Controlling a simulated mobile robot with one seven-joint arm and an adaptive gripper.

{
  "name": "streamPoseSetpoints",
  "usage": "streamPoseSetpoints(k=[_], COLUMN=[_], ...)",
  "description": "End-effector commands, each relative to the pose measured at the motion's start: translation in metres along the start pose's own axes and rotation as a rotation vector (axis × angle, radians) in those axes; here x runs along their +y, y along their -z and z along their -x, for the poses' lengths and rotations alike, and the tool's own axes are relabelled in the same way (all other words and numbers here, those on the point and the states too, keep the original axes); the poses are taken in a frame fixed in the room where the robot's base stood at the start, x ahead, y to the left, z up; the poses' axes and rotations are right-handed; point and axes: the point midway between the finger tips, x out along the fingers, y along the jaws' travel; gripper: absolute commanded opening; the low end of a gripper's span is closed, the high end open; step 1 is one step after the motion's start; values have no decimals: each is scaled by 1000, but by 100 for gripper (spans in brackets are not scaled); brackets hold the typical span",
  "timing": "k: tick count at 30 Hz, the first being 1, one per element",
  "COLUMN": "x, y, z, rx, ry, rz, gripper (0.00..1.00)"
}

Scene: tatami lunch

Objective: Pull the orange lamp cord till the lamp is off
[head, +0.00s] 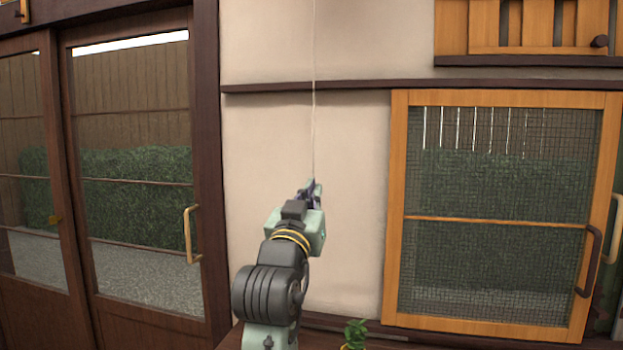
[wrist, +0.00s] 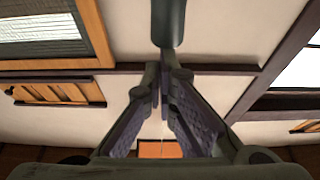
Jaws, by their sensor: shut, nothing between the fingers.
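A thin pale cord (head: 314,120) hangs straight down from the top edge of the head view to my gripper (head: 312,186). Its lower end is hidden behind my gripper there. In the wrist view my gripper (wrist: 165,85) has its fingertips together. A faint pale line runs between the fingers toward an orange patch (wrist: 160,149), which may be the lamp; I cannot tell. A dark grey-green rounded cylinder (wrist: 168,22) shows just past the fingertips and may be the cord's pull. No lamp is clear in the head view, so its light cannot be told.
A sliding wooden door (head: 130,180) with glass stands at the left. A light-wood mesh screen (head: 500,215) is at the right, under a wooden cabinet (head: 525,25). A small green plant (head: 355,334) is at the bottom. The pale wall (head: 352,200) behind my gripper is bare.

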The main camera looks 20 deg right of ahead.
Motion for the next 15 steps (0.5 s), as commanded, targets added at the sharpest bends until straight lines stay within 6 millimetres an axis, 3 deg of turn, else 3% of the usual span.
streamPoseSetpoints(k=[15], x=[0], y=[-8], z=[4], rx=[0], ry=[1], rz=[-1], gripper=[0])
